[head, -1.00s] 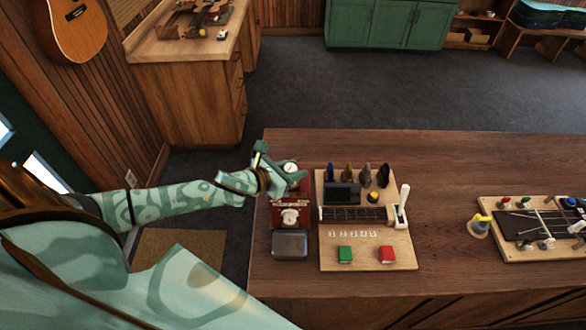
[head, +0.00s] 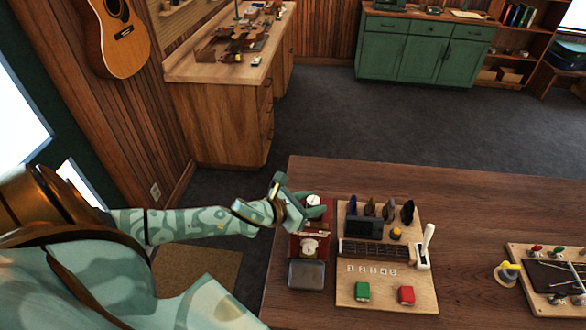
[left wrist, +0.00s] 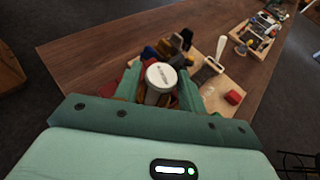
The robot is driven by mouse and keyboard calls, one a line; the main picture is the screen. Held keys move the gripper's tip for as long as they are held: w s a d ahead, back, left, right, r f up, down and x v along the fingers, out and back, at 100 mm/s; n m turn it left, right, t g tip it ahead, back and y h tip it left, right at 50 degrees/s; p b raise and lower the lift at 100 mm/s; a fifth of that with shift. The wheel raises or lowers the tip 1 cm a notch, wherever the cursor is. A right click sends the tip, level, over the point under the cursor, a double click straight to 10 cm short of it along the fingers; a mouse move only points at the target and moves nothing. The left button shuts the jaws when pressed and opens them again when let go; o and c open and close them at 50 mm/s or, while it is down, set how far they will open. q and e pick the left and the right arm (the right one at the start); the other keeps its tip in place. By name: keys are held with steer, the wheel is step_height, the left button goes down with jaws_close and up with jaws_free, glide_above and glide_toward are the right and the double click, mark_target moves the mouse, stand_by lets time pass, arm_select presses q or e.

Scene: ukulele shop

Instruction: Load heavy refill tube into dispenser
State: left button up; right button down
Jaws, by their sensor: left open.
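The refill tube, a white-capped pale cylinder (left wrist: 160,78), stands between the two green fingers of my left gripper (left wrist: 160,92). Its white top also shows in the head view (head: 313,200). My left gripper (head: 307,208) is open around it, at the back of the red dispenser (head: 311,246). The dispenser has a white round part at its front and a grey tray (head: 306,275) before it. The tube's lower end is hidden, so I cannot tell how it sits in the dispenser. My right gripper is not in view.
Right beside the dispenser is a wooden board (head: 385,300) with a dark screen, a white lever (head: 427,243), a green block (head: 362,291) and a red block (head: 406,295). Another board (head: 517,252) with tools lies far right. Bare tabletop (head: 465,200) lies behind and between.

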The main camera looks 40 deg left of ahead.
arm_select(q)
steer(key=p+v, duration=0.2)
steer(key=v, duration=0.7)
stand_by(0.8)
